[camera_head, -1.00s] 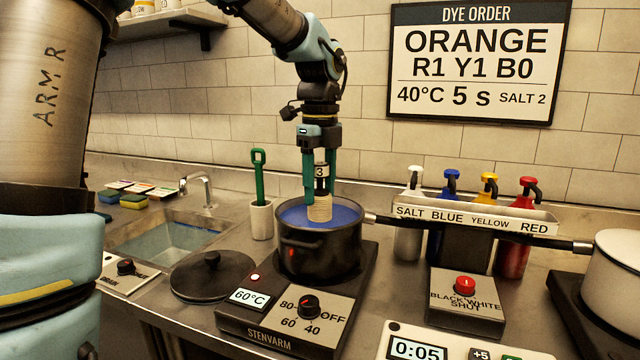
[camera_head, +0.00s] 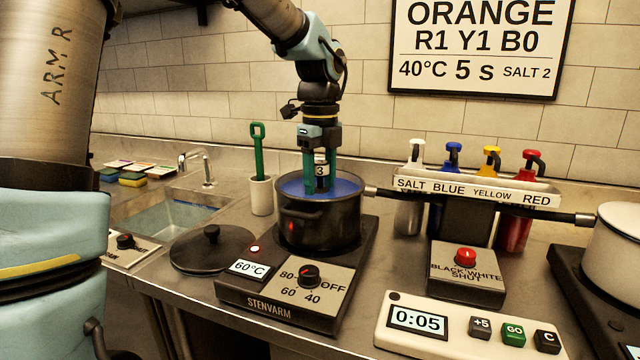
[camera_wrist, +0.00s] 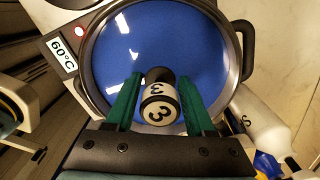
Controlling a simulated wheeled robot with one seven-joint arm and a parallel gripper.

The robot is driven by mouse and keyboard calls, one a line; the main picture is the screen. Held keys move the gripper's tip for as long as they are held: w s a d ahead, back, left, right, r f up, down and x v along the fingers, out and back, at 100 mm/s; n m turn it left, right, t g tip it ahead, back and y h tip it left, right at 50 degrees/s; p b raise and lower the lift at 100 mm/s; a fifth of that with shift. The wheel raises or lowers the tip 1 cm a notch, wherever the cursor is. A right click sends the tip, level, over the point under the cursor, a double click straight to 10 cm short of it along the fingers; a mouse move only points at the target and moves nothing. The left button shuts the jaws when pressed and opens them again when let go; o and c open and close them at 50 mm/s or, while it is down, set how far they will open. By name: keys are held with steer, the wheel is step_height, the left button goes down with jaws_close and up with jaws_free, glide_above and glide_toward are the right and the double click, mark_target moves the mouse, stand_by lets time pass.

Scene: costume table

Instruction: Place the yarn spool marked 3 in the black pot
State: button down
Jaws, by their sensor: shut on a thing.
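The black pot (camera_head: 318,228) stands on the hot plate and holds blue liquid, which fills much of the wrist view. My gripper (camera_head: 321,186) is over the pot with its green fingers pointing down inside the rim. It is shut on the yarn spool marked 3 (camera_head: 321,170), gripping its marked top. The spool (camera_wrist: 160,105) shows between the fingers in the wrist view, with the blue liquid around it.
The hot plate (camera_head: 262,309) reads 60°C. A black lid (camera_head: 205,256) lies left of it, near a cup with a green tool (camera_head: 260,192). A labelled bottle rack (camera_head: 478,190) stands right. A white pot (camera_head: 618,245) is at far right, a timer (camera_head: 470,330) in front.

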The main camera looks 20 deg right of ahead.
mark_target(320, 162)
steer(key=shift+f, duration=0.45)
stand_by(0.4)
steer(key=shift+c, duration=0.9)
jaws_free()
steer(key=shift+o, duration=0.4)
steer(key=shift+o, duration=0.5)
steer(key=shift+r, duration=0.1)
step_height(320, 162, up, 7)
steer(key=p, duration=0.7)
